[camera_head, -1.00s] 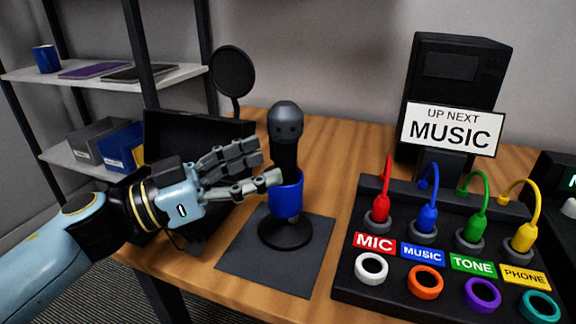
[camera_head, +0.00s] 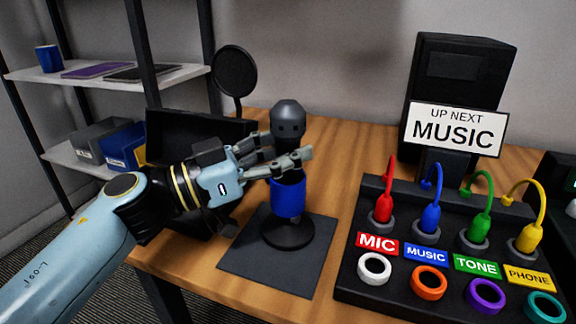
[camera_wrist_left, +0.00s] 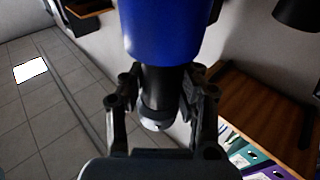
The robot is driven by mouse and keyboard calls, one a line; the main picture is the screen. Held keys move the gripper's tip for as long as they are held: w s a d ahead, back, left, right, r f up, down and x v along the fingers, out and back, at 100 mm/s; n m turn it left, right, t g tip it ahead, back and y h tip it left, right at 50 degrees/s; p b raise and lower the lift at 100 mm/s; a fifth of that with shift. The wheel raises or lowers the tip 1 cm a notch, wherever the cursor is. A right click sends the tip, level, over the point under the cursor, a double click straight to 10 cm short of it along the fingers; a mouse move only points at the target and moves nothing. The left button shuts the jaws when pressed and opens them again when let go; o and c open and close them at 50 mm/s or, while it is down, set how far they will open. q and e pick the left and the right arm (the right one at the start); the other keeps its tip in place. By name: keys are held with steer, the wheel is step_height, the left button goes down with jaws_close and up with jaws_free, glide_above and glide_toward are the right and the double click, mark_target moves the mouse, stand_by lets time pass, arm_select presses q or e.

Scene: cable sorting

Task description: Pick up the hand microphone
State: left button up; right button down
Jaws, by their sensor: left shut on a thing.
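The hand microphone (camera_head: 287,196) stands upright in a black round stand on a dark square mat (camera_head: 262,258). It has a dark grey ball head, a black body and a blue band. My left gripper (camera_head: 290,160) comes from the left and is shut around the black body, between the head and the blue band. Its fingers hide part of the body. In the left wrist view the blue band (camera_wrist_left: 165,30) fills the top middle, and the black body runs between the two fingers.
A panel with colored plugs (camera_head: 455,235) and rings stands to the right. A sign reading "UP NEXT MUSIC" (camera_head: 456,129) is behind it. A round black pop filter (camera_head: 235,73) and a dark open case (camera_head: 196,125) stand behind left. Shelves (camera_head: 110,75) are at the far left.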

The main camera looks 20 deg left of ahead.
arm_select(q)
jaws_close()
steer(key=shift+r, duration=0.1)
